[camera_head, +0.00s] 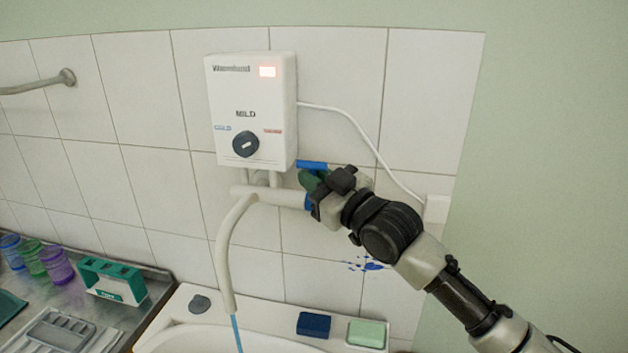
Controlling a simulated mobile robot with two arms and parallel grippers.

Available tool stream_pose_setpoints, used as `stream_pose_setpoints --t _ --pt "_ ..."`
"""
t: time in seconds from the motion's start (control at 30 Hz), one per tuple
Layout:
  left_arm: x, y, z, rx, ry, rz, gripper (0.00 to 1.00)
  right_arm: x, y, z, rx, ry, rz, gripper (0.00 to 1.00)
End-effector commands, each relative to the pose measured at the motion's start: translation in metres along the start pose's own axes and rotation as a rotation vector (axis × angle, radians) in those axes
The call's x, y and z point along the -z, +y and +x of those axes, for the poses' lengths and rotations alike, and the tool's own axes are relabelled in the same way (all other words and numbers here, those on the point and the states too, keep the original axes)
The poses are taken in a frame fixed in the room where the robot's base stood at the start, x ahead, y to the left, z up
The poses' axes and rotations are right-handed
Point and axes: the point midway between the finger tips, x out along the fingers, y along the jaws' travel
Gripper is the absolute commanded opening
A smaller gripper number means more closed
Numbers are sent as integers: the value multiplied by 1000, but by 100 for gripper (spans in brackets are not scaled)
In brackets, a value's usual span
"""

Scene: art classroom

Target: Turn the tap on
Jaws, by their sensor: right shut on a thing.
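The tap is a white curved spout (228,240) on a pipe under the white water heater (250,110). Its blue handle (312,165) is at the right end of the pipe. My right gripper (318,187) comes from the lower right and is shut on the tap handle; its fingers hide part of the handle and the pipe end. A thin blue stream of water (236,332) runs down from the spout's lower end into the white basin (180,338). My left gripper is not in view.
The heater has a dark dial and a lit red display. A dark blue block (313,324) and a green block (366,333) lie on the basin's rim. Several coloured cups and a green holder (112,279) stand on the metal counter at left. A white cable (358,130) runs down the tiles.

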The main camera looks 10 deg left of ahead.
Motion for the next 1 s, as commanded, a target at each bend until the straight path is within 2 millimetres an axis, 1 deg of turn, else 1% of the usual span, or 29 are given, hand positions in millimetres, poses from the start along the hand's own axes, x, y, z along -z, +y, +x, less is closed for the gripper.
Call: stream_pose_setpoints --t 0.03,0.07,0.1,0.2,0.47,0.57,0.67,0.9,1.0 --pt "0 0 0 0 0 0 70 0 0 0 0 -2 0 0" --pt "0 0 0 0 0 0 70 -1 0 0 0 -2 0 18" --pt "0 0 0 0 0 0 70 0 0 0 0 -2 0 24" --pt "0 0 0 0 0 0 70 0 0 0 0 -2 0 38" --pt "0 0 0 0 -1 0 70 -1 0 -1 0 -1 1 38" --pt "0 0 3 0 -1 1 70 -2 0 -6 0 0 1 38" --pt "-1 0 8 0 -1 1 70 -4 0 -21 -1 -2 1 38" --pt "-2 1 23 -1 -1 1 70 -4 0 -70 -2 -2 0 38" --pt "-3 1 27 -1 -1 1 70 -3 0 -87 -1 -2 -2 38"
